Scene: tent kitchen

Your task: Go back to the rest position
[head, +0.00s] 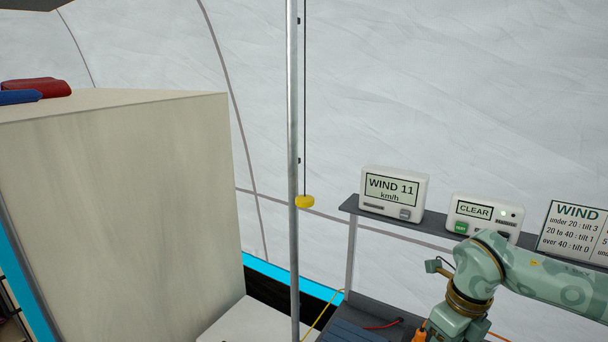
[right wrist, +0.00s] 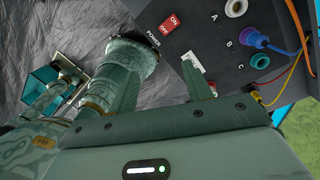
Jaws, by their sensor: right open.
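My right arm (head: 500,275) comes in from the right edge of the head view and bends down past the grey shelf. Its gripper is out of sight below that picture. In the right wrist view my right gripper (right wrist: 164,78) has its fingers apart, with nothing seen held between them. It is close to a dark panel (right wrist: 208,52) with a red ON/OFF power switch (right wrist: 171,27) and sockets marked A, B and C. My left arm and gripper are not in view.
A blue plug (right wrist: 257,40) is beside B, with yellow, red and orange cables nearby. A wind display (head: 394,192), a CLEAR display (head: 480,219) and a wind chart (head: 575,229) stand on the shelf. A metal pole (head: 292,150) and a large pale cabinet (head: 120,200) stand left.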

